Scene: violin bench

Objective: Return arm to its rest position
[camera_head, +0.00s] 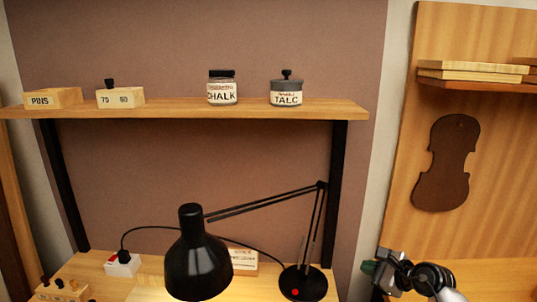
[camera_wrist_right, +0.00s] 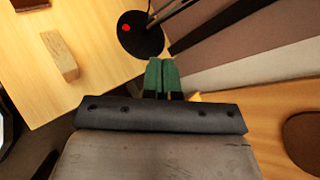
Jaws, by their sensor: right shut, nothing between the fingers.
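My right arm shows at the lower right of the head view. Its gripper (camera_head: 369,267) has green fingertips, seen small and partly cut off by the wrist. In the right wrist view the two green fingers of this gripper (camera_wrist_right: 162,76) lie side by side, shut and empty. The fingers are over the bench side, near the base of the black lamp (camera_wrist_right: 140,34), apart from it as far as I can tell. My left gripper is in neither view.
A shelf (camera_head: 190,108) above holds a chalk jar (camera_head: 222,88), a talc jar (camera_head: 286,91) and labelled wooden blocks. A violin-shaped template (camera_head: 447,165) hangs on the right panel. A wooden block (camera_wrist_right: 60,56) lies on the bench.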

